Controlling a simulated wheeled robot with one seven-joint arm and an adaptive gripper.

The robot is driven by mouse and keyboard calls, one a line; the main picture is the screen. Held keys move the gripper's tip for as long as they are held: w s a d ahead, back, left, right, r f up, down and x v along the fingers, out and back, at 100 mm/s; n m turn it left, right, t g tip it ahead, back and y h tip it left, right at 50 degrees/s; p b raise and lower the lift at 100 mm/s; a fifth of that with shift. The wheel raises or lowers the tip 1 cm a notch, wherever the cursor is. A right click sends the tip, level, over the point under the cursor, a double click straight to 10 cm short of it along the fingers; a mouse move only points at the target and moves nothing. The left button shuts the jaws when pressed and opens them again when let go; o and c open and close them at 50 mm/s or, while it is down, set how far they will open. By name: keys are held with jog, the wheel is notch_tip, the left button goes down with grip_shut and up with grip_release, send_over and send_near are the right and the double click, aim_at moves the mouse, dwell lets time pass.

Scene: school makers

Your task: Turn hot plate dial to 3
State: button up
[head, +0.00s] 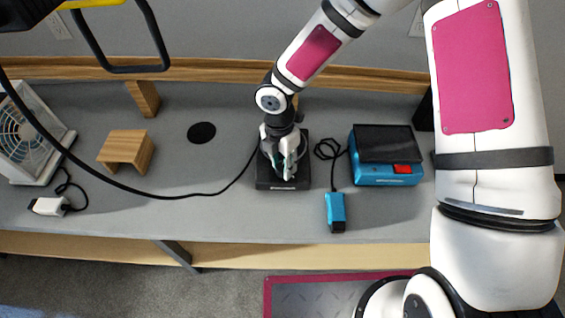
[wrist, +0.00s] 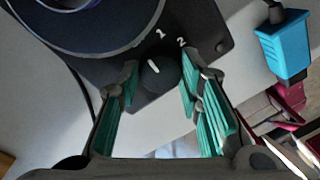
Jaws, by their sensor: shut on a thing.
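The black hot plate (head: 264,182) stands on the grey bench under my gripper (head: 287,172). In the wrist view its round top (wrist: 85,20) shows at the upper left, and the black dial (wrist: 155,73) sits on its front. The dial's white mark points up and slightly left, to the left of the printed 1. The 2 is printed to the right of the 1; no 3 is visible. The teal fingers of my gripper (wrist: 160,75) are shut on the dial, one on each side. In the head view the gripper hides the dial.
A blue device with a black top (head: 385,172) and a blue handheld piece (head: 336,212) lie to the right. A wooden stand (head: 126,150) and a white fan (head: 25,135) are at the left. A black cable crosses the bench to the hot plate.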

jog(key=m, duration=0.6)
jog(key=shift+w+m+b, duration=0.1)
jog(key=shift+m+b, duration=0.2)
jog(key=shift+b, duration=0.1)
jog(key=m, duration=0.3)
jog(key=shift+m+y, duration=0.3)
jog(key=shift+m, duration=0.1)
jog(key=m, duration=0.3)
jog(key=shift+d+m, duration=0.1)
jog(key=shift+m, duration=0.2)
jog(key=m, duration=0.4)
jog(key=shift+y, duration=0.3)
jog(key=shift+m+p, duration=0.45)
jog(key=shift+m, duration=2.05)
jog(key=o, duration=1.2)
jog(key=shift+c, duration=0.2)
